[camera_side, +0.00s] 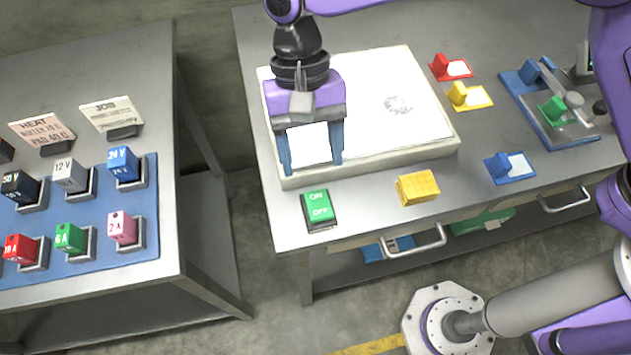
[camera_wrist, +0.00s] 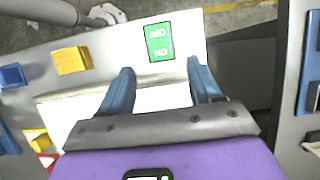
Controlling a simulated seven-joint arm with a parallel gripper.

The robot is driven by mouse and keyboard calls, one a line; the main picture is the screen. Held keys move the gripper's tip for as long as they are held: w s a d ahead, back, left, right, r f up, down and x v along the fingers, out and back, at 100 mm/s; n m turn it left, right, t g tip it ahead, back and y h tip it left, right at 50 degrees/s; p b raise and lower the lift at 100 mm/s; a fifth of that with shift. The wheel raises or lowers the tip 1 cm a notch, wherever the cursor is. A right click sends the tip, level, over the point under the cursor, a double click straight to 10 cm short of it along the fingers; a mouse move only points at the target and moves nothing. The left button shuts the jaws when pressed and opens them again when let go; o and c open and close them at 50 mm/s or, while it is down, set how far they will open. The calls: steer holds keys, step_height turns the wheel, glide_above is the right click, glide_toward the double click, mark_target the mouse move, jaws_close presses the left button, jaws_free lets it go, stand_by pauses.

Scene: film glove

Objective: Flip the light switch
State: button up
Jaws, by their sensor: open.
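The light switch (camera_side: 318,207) is a green rocker marked ON and OFF in a dark frame. It lies on the grey table near its front left corner, and it also shows in the wrist view (camera_wrist: 160,43) at the top middle, beyond my fingertips. My gripper (camera_side: 313,168) has purple housing and blue fingers. It points down over the front left part of the white light panel, behind the switch and apart from it. In the wrist view my gripper (camera_wrist: 160,72) is open, with nothing between its fingers.
A yellow block (camera_side: 417,187) sits right of the switch. The white light panel (camera_side: 428,140) fills the table's middle. Blue (camera_side: 509,167), yellow (camera_side: 468,96) and red (camera_side: 450,68) holders stand to the right. A separate table (camera_side: 150,60) with several labelled blocks stands left, across a gap.

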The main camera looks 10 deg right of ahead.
mark_target(317, 200)
steer(key=x, duration=0.6)
steer(key=shift+s+f, duration=0.1)
steer(key=shift+f, duration=0.2)
